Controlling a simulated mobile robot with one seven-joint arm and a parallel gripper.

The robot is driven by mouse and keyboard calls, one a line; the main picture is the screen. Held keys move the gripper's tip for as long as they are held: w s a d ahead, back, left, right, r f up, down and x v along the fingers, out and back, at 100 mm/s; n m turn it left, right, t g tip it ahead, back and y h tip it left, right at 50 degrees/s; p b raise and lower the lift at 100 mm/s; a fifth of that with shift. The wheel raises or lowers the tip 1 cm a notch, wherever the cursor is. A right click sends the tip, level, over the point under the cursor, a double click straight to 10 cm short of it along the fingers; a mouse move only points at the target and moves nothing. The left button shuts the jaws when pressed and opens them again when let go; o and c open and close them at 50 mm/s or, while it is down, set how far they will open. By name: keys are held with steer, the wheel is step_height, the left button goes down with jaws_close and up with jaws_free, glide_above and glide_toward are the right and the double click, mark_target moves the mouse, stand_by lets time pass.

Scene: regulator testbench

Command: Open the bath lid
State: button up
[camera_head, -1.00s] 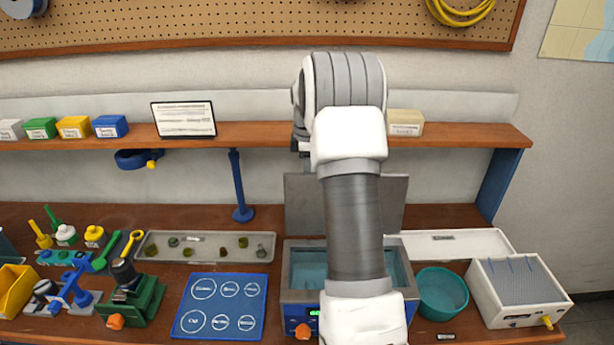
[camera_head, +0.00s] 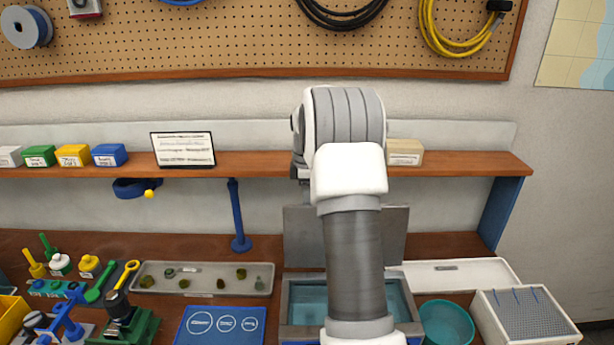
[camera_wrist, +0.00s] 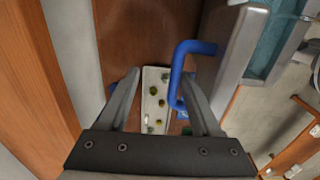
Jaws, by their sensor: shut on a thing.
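The bath (camera_head: 290,325) is a metal basin of blue-green water at the lower middle of the head view. Its grey lid (camera_head: 301,240) stands upright at the back, so the water shows; my arm hides the middle of both. In the wrist view, the lid (camera_wrist: 225,55) is a grey slab seen nearly edge-on at the right, with a bent blue handle (camera_wrist: 180,62). The head view hides my gripper behind the arm.
A tray of small parts (camera_head: 215,290) and a blue mat (camera_head: 190,325) lie left of the bath. A teal bowl (camera_head: 446,322) and a white box with a grey top (camera_head: 525,312) stand right. A wooden shelf (camera_head: 255,163) runs above, near my arm.

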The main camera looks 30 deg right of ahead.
step_height(320, 180, up, 16)
steer(key=shift+s+a+r+b, duration=0.15)
steer(key=shift+s+a+b, duration=0.15)
steer(key=shift+s, duration=0.15)
steer(key=shift+s, duration=0.15)
